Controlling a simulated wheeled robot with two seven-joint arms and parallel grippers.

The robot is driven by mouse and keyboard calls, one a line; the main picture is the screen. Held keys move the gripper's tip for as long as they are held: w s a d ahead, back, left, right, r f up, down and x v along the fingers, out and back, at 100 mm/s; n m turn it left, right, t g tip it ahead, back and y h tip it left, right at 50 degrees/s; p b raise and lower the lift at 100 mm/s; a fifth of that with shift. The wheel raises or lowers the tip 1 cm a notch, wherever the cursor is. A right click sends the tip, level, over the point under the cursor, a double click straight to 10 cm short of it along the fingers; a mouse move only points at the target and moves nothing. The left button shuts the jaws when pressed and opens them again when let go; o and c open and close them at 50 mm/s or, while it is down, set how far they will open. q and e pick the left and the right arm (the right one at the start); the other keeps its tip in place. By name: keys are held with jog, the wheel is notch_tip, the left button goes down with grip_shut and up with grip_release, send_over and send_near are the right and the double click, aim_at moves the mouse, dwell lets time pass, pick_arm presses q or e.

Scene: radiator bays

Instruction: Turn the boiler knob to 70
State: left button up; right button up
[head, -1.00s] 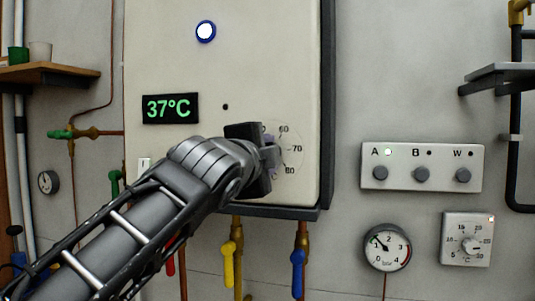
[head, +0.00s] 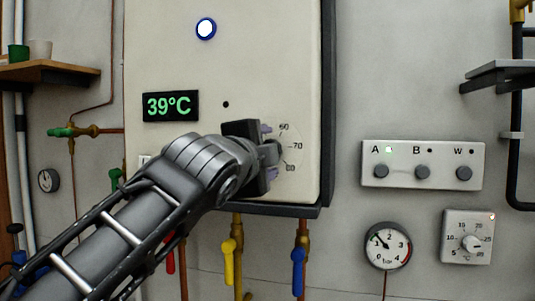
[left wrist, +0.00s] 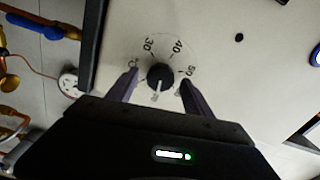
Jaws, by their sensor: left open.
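The boiler (head: 270,50) is a cream cabinet with a green 39°C display (head: 170,106). Its dial shows 60, 70 and 80 (head: 291,167) in the head view, right of my left gripper (head: 268,152), which hides the knob there. In the left wrist view the dark round knob (left wrist: 160,76) sits between the two open fingers of that gripper (left wrist: 160,78), with a small gap on each side. Its white pointer aims down toward the palm, roughly on the 70 side; the exact mark is hidden. My right gripper is not in view.
Below the boiler hang a yellow valve handle (head: 229,262) and a blue one (head: 298,270). To the right are a switch panel (head: 400,152), a pressure gauge (head: 387,246) and a thermostat (head: 450,225). A wooden shelf (head: 50,74) is at left.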

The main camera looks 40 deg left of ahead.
pick_arm(q)
jog(key=b+v, duration=0.1)
jog(key=v, duration=0.5)
jog(key=shift+s, duration=0.35)
jog(key=shift+d, duration=0.15)
